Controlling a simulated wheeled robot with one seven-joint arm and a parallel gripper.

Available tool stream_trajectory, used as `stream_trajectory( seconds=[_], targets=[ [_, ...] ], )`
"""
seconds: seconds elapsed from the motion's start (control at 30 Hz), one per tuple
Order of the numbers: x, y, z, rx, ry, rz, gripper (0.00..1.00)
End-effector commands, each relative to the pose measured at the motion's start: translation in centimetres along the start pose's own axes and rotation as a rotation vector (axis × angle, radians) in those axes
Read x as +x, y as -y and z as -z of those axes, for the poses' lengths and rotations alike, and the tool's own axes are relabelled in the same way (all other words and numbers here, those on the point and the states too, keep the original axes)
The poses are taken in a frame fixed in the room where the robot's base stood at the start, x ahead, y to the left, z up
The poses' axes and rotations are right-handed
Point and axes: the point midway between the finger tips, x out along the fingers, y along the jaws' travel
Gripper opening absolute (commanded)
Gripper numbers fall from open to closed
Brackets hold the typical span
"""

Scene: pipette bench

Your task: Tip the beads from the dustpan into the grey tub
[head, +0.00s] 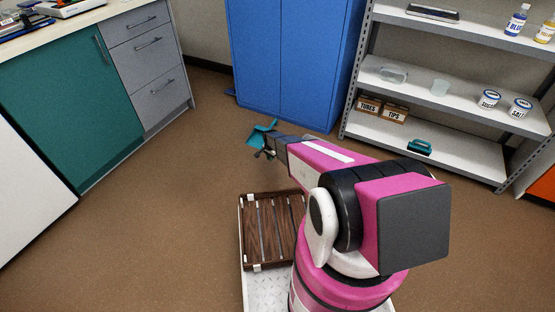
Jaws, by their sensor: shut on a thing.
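A teal dustpan (258,137) is at the end of my outstretched arm, in front of the blue cabinet. My gripper (267,153) is small and partly hidden behind my arm; it is shut on the dustpan, holding it above the floor. The dustpan looks tilted, but its angle is hard to judge. Beads cannot be made out at this size. I see no grey tub in this view.
A blue cabinet (290,60) stands ahead. A grey shelf unit (455,95) at right holds jars, boxes and a small teal item (419,147). A teal and grey counter (75,110) is at left. A wooden slatted rack (263,235) sits below my arm. Brown floor (150,210) is open.

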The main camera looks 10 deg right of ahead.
Motion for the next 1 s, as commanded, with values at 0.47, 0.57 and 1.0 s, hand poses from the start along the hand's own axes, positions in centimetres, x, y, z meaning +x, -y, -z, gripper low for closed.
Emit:
stream_trajectory(
  seconds=[0.47,0.57,1.0],
  targets=[
    [-2.6,1.2,-4.1,0.0,0.0,0.0,0.0],
    [-2.6,1.3,-4.2,0.001,0.0,0.0,0.0],
    [-8.3,1.1,-3.5,-0.047,-0.002,0.003,0.0]
  ],
)
